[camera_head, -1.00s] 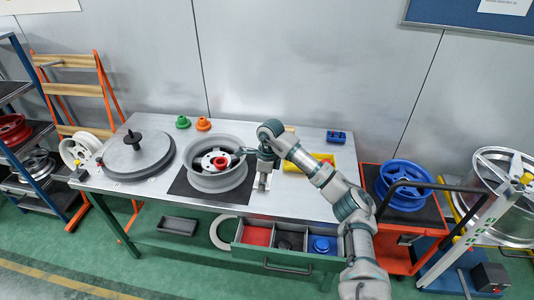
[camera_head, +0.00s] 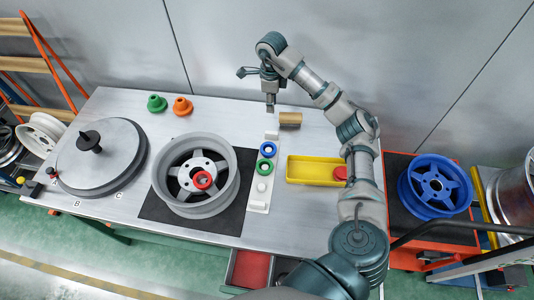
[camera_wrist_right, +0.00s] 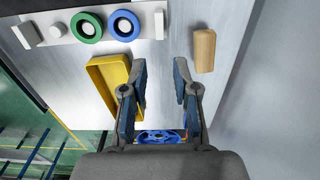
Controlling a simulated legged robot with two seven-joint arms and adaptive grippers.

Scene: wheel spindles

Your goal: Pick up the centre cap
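I cannot tell for certain which piece is the centre cap. A red round piece (camera_head: 341,172) lies at the right end of the yellow tray (camera_head: 312,182), beside my right arm. A red ring (camera_head: 202,180) sits at the middle of the grey wheel (camera_head: 232,185). My right gripper (camera_head: 270,108) points down near the back of the table, left of a wooden block (camera_head: 290,119). In the wrist view the gripper (camera_wrist_right: 160,68) has its fingers apart with nothing between them; the wooden block (camera_wrist_right: 204,50) is to their right. My left gripper is out of view.
A white strip (camera_head: 259,192) holds a blue ring (camera_head: 267,149) and a green ring (camera_head: 265,167). Green (camera_head: 157,103) and orange (camera_head: 182,106) cones stand at the back left. A turntable (camera_head: 100,160) is at left, a blue wheel (camera_head: 435,186) on a cart at right.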

